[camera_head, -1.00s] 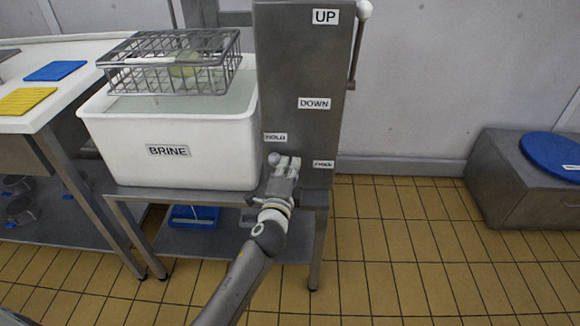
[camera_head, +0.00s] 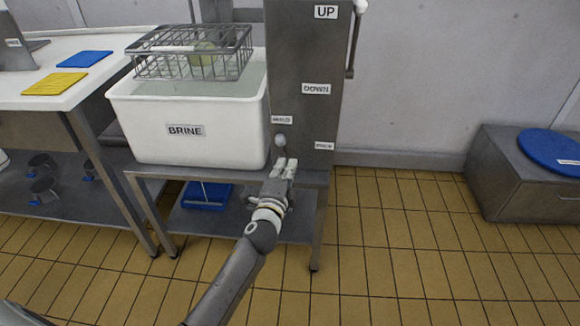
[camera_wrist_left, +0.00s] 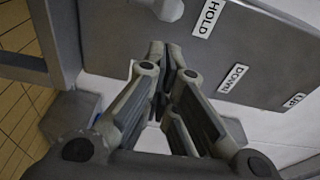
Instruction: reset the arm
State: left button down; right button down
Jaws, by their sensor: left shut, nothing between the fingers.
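My left arm (camera_head: 232,280) reaches up from the bottom of the head view. My left gripper (camera_head: 285,166) is shut and empty, in front of the lower part of a grey metal panel (camera_head: 306,60). A pale round knob (camera_head: 281,139) on the panel shows just above the fingertips, with a small gap between. In the left wrist view the closed fingers (camera_wrist_left: 160,52) point at the panel, and the knob (camera_wrist_left: 168,10) is at the top edge beside the HOLD label (camera_wrist_left: 207,18). My right gripper is not in view.
A white BRINE tub (camera_head: 190,135) stands on a metal table left of the panel, with a wire basket (camera_head: 190,50) above its liquid. A lever knob (camera_head: 360,6) is at the panel's upper right. A grey box with a blue lid (camera_head: 552,150) stands right; tiled floor between is clear.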

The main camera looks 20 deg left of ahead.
pick_arm(q)
jog(key=shift+s+f, duration=0.1)
jog(key=shift+s, duration=0.25)
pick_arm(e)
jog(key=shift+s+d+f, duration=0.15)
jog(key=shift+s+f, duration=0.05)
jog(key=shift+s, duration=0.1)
